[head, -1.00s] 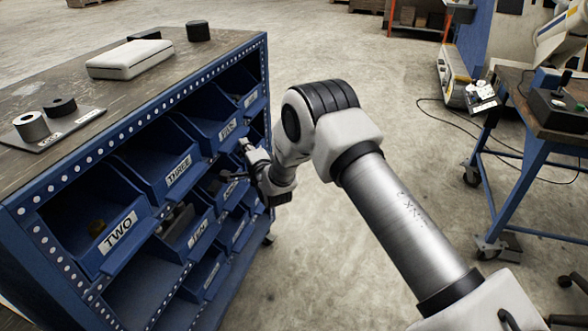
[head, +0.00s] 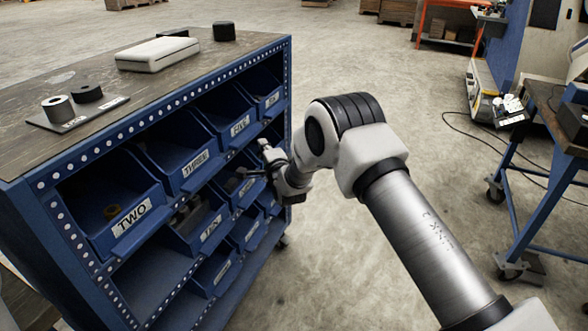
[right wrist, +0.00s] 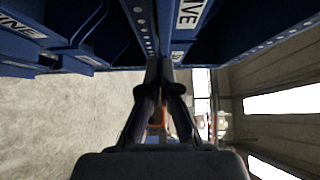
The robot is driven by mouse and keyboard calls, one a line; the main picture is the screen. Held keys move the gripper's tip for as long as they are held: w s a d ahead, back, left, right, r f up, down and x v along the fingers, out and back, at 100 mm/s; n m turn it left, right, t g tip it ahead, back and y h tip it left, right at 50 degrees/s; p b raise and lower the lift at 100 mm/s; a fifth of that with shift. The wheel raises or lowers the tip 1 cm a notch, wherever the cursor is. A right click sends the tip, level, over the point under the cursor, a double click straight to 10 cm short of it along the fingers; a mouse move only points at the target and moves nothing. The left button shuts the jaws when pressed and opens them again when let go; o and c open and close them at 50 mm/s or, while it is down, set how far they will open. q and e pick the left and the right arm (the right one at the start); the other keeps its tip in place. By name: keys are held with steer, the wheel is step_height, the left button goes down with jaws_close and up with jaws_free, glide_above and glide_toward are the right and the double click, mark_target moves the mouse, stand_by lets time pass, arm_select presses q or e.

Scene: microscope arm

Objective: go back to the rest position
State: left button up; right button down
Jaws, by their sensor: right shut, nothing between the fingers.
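My right arm reaches in from the lower right of the head view. Its gripper (head: 248,172) is at the front of the blue bin rack (head: 62,228), by the bins at the rack's right side. In the right wrist view the right gripper (right wrist: 161,68) has its dark fingers together with nothing between them. The rack's blue frame and bin labels show close beyond the fingertips. Whether the fingers touch the rack cannot be told. My left gripper is not in view.
A workbench (head: 560,115) stands at the right.

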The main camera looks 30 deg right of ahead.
steer(key=s, duration=1.1)
steer(key=s+f+n+g+p, duration=0.2)
steer(key=s+f+g+p, duration=0.3)
steer(key=s+f, duration=0.45)
steer(key=s+f+n+g+p, duration=0.2)
steer(key=s+f+g+p, duration=0.3)
steer(key=s, duration=0.7)
arm_select(q)
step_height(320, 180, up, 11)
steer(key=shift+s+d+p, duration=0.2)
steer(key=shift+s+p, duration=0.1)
steer(key=shift+p, duration=0.1)
arm_select(e)
steer(key=s+a+f+n+g, duration=0.1)
steer(key=s+f+n+g, duration=0.1)
steer(key=s+n+g, duration=0.2)
steer(key=s+a+f+n+g+y, duration=0.1)
steer(key=s+n+g, duration=0.3)
steer(key=s+n, duration=0.6)
steer(key=shift+s+f, duration=0.4)
steer(key=shift+s, duration=4.5)
